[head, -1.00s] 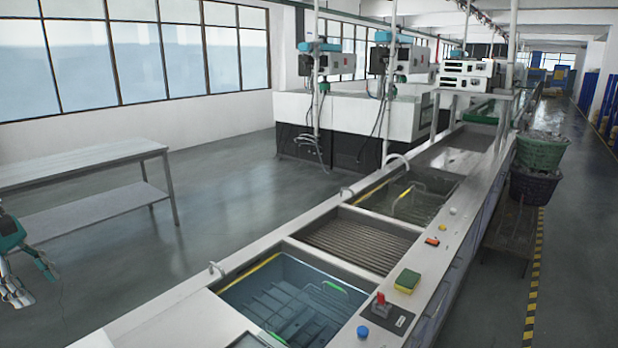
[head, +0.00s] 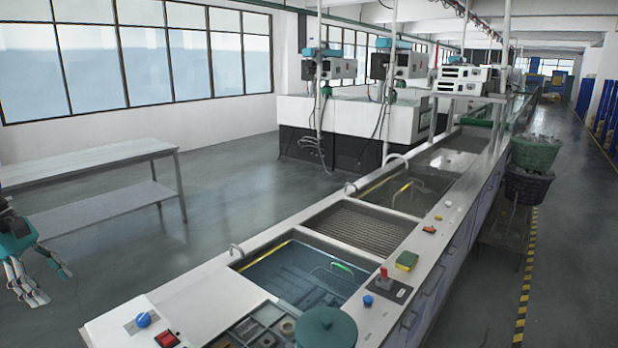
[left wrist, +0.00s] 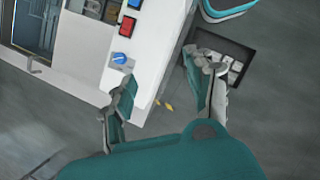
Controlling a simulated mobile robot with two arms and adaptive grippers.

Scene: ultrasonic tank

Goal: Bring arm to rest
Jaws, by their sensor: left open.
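My left gripper (head: 42,280) hangs at the left edge of the head view, out over the floor and left of the tank line. Its fingers are spread apart with nothing between them. In the left wrist view my left gripper (left wrist: 165,95) shows open and empty, its two fingers apart above the corner of the white bench end and the floor. My right gripper is in neither view.
The tank bench (head: 190,287) runs away from me, with a water-filled tank (head: 310,268), a blue knob (head: 143,319) and a red switch (head: 167,339). A grey table (head: 90,160) stands at the left. The floor (head: 150,240) between them is clear.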

